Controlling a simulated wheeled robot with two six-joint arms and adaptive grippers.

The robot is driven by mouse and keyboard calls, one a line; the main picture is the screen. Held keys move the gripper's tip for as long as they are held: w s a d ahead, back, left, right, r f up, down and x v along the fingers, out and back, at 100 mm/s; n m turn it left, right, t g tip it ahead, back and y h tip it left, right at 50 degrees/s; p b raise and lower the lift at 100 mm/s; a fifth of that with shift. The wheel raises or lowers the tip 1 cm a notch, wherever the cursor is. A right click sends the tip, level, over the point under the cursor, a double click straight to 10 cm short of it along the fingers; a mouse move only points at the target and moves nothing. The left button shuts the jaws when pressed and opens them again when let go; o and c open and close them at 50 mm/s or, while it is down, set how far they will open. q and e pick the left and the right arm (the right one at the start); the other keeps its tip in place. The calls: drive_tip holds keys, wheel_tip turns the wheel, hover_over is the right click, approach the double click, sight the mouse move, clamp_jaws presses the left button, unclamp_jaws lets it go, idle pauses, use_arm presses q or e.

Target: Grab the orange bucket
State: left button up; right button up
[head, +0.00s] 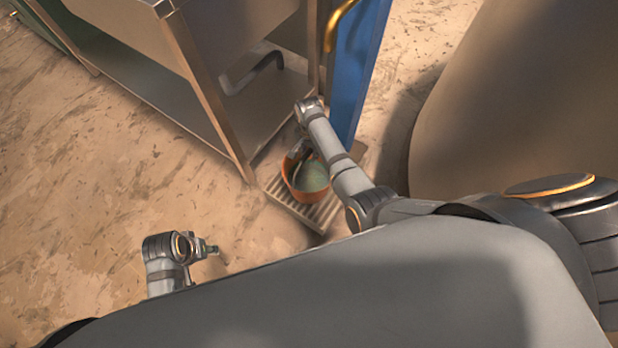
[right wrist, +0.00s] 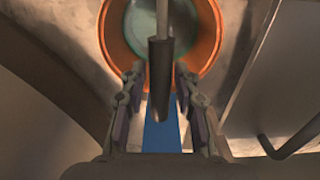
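The orange bucket (head: 300,193) stands on a slatted grate on the floor and holds something greenish. In the right wrist view the bucket (right wrist: 211,38) fills the top middle. Those fingers are apart, with a gap on each side of the grip. In the head view my right gripper (head: 298,152) is at the bucket's upper left rim, partly hidden by my arm. My left gripper (head: 208,248) is away from the bucket at lower left, small and apparently empty.
A metal sink-like stand (head: 205,90) with legs and a lower shelf rises behind the bucket. A blue panel (head: 362,70) with a yellow handle (head: 338,25) stands close by on the right. The brown floor (head: 110,180) at left is clear.

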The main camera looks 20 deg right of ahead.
clamp_jaws()
drive_tip(key=shift+w+r, duration=0.15)
drive_tip(key=shift+w, duration=0.05)
